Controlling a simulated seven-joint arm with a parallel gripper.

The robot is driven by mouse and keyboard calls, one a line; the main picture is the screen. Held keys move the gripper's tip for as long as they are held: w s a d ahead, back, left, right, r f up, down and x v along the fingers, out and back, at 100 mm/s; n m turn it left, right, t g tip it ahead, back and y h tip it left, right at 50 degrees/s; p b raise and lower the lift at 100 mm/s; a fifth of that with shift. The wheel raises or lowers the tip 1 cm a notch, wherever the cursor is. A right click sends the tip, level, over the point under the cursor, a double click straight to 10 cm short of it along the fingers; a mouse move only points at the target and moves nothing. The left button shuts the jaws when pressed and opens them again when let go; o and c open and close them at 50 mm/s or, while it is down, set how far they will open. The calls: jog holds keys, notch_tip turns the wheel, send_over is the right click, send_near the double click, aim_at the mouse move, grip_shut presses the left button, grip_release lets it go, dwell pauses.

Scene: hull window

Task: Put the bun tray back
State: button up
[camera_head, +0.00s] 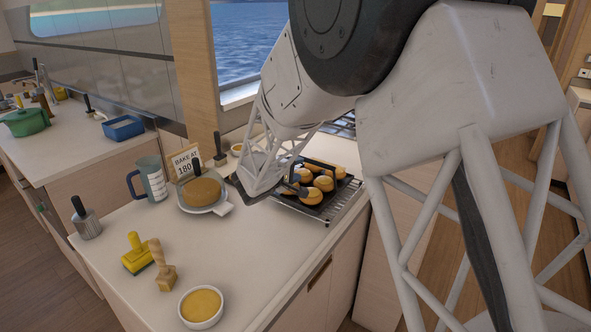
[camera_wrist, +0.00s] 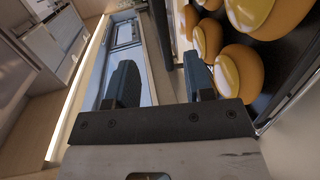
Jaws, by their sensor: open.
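The bun tray (camera_head: 344,187) is dark and holds several golden-brown buns (camera_head: 323,183). It sits on a wire rack (camera_head: 346,211) at the right side of the counter in the head view. My gripper (camera_wrist: 160,62) is open, with nothing visible between its two dark fingers in the wrist view. The buns (camera_wrist: 240,72) and part of the dark tray fill the right of that view, close beside the right finger. In the head view my wrist covers the tray's left side, so I cannot tell whether a finger touches the tray.
A cake on a plate (camera_head: 204,194), a measuring jug (camera_head: 150,179) and a "BAKE AT 180" sign (camera_head: 186,163) stand left of my wrist. A yellow brush (camera_head: 137,253), a wooden tool (camera_head: 163,271) and a white bowl (camera_head: 201,306) lie nearer. The counter's middle is clear.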

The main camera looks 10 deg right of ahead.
jog(key=shift+s+d+r, duration=0.3)
jog(key=shift+s, duration=0.05)
jog(key=s+d+r+m+g+y, duration=0.2)
jog(key=s+d+r+m+g, duration=0.15)
jog(key=s, duration=0.75)
jog(key=s+d+r+m+g+y, duration=0.15)
jog(key=s+d+r+g, duration=0.3)
jog(key=s, duration=0.65)
jog(key=s+a+m+y, duration=0.1)
jog(key=s+y, duration=0.3)
jog(key=s, duration=0.8)
jog(key=s+a+m+y, duration=0.2)
jog(key=s+a+y, duration=0.2)
jog(key=s, duration=0.8)
jog(key=shift+s+a+y, duration=0.3)
jog(key=shift+s+y, duration=0.05)
